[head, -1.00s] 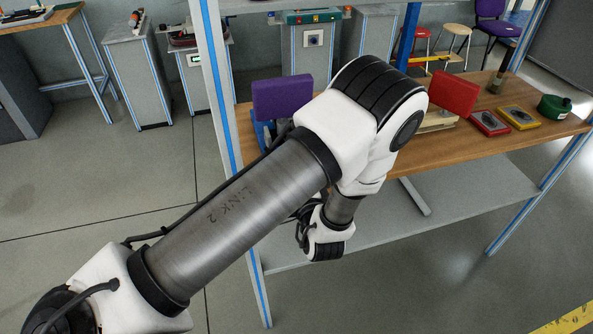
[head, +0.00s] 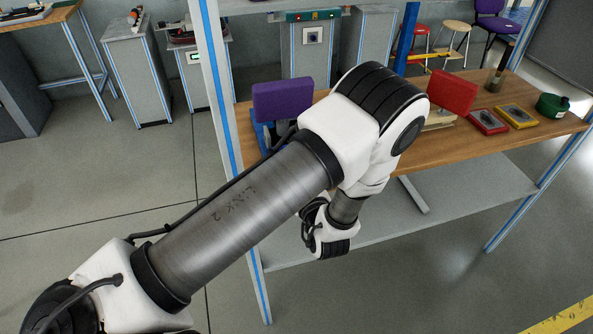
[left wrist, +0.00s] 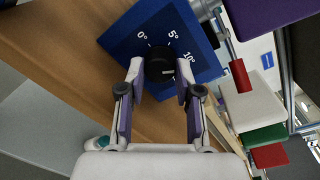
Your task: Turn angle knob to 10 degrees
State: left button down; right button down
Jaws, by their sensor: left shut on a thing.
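In the left wrist view, a blue dial plate (left wrist: 128,38) carries white marks 0°, 5° and 10°. The black angle knob (left wrist: 159,69) sits on it. My left gripper (left wrist: 161,78) has one finger on each side of the knob and is shut on it. I cannot tell which mark the knob points to. In the head view my left arm hides the gripper and the knob. A purple panel (head: 282,99) stands on the table, with part of a blue piece below it. My right gripper is in neither view.
The wooden table (head: 470,141) also bears a red panel (head: 452,92), a red box (head: 487,123), a yellow box (head: 517,117) and a green container (head: 552,105). In the left wrist view, a red piece (left wrist: 240,75) stands close to the dial plate's right edge.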

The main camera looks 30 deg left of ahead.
pick_arm(q)
jog(key=shift+w+r, duration=0.1)
jog(key=shift+r, duration=0.05)
dwell(0.4)
jog(key=c, duration=0.9)
grip_release()
jog(key=shift+o, duration=0.6)
jog(key=shift+a, duration=0.1)
